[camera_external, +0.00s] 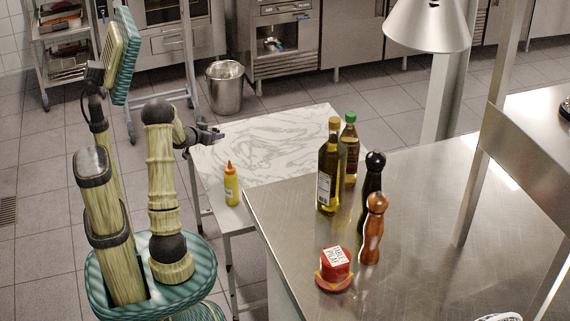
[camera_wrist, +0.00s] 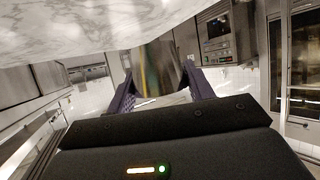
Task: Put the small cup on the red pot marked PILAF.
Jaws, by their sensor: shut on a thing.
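The red pot (camera_external: 335,272) stands on the near part of the steel counter, with a white label whose lower word looks like PILAF. My gripper (camera_external: 216,134) is at the left edge of the marble-topped table, far from the pot. In the wrist view, the two dark fingers of my gripper (camera_wrist: 162,98) are apart with a shiny, blurred, greyish-brown thing between them. I take this held thing to be the small cup (camera_wrist: 160,66); its shape is hard to make out. In the external view the cup is too small to tell apart from the fingers.
A yellow squeeze bottle (camera_external: 231,184) stands on the marble-topped table (camera_external: 275,140). Two oil bottles (camera_external: 329,175) and two pepper mills (camera_external: 373,228) stand on the steel counter (camera_external: 440,200), behind the pot. A lamp (camera_external: 428,25) hangs above. The counter's middle is clear.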

